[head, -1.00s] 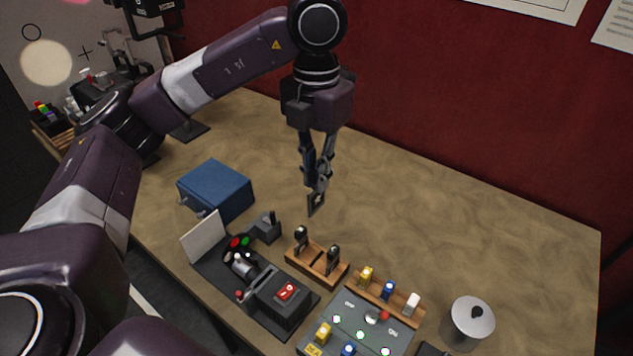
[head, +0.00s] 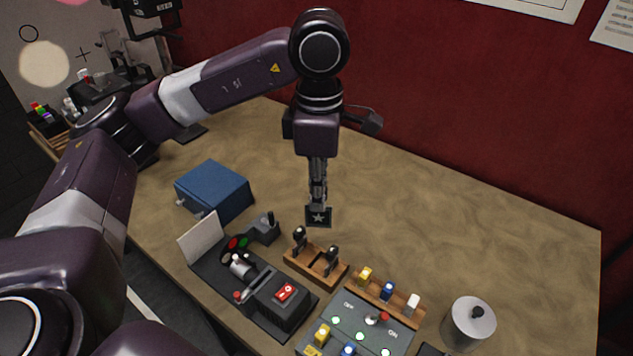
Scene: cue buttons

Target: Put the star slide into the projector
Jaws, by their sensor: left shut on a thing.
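My left gripper (head: 318,205) is shut on the star slide (head: 319,217), a small dark square with a pale star facing me. It hangs in the air above the table, just beyond the wooden slide rack (head: 316,266). The rack holds two other dark slides (head: 299,236) upright. The projector (head: 277,306), a dark unit with a red switch, a lens barrel and a red and green disc, stands to the left of and nearer than the rack. A white screen (head: 201,239) stands at its far left end. My right gripper is not in view.
A blue box (head: 213,190) stands behind the projector. A grey button panel (head: 357,328) and a wooden rack with coloured pegs (head: 388,291) are at the front right, beside a metal canister (head: 467,323). The table's middle and back right are clear.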

